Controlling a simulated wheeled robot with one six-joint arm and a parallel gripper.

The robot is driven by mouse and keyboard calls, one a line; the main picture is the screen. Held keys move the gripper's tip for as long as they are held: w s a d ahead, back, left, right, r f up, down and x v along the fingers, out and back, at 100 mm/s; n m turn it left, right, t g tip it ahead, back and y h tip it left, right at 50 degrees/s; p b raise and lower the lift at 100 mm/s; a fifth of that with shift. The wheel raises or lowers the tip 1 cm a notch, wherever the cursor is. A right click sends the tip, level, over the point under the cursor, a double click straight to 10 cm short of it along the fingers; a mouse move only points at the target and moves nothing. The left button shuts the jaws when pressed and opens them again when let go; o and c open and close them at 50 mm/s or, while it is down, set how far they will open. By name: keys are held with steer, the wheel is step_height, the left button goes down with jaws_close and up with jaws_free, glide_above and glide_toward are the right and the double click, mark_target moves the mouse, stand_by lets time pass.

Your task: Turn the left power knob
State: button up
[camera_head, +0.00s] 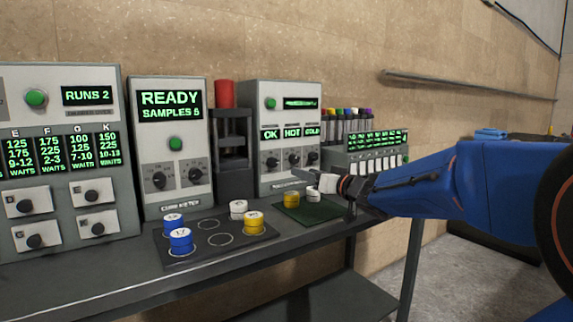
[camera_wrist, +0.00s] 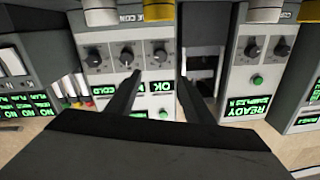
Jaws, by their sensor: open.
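The grey cabinet (camera_head: 254,101) marked OK, HOT and COLD has three dark knobs in a row under those lit labels: a left knob (camera_head: 270,163), a middle knob (camera_head: 293,159) and a right knob (camera_head: 312,157). The pictures are too small to read which one is marked power. In the wrist view this cabinet appears upside down, with the left knob (camera_wrist: 160,55) above the lit OK. My gripper (camera_head: 311,182) is in front of and below the knobs. In the wrist view its fingers (camera_wrist: 161,78) are apart, with nothing between them.
A READY panel (camera_head: 143,98) with two knobs stands left of a dark press (camera_head: 234,150) with a red top. A larger panel (camera_head: 62,180) with several knobs is at far left. Blue pucks (camera_head: 181,240) and a yellow puck (camera_head: 254,224) sit on a dark tray (camera_head: 190,256).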

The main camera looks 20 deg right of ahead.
mark_target(275, 163)
steer(key=x, duration=1.6)
steer(key=shift+w+a, duration=0.2)
steer(key=c, duration=1)
steer(key=shift+c, duration=0.2)
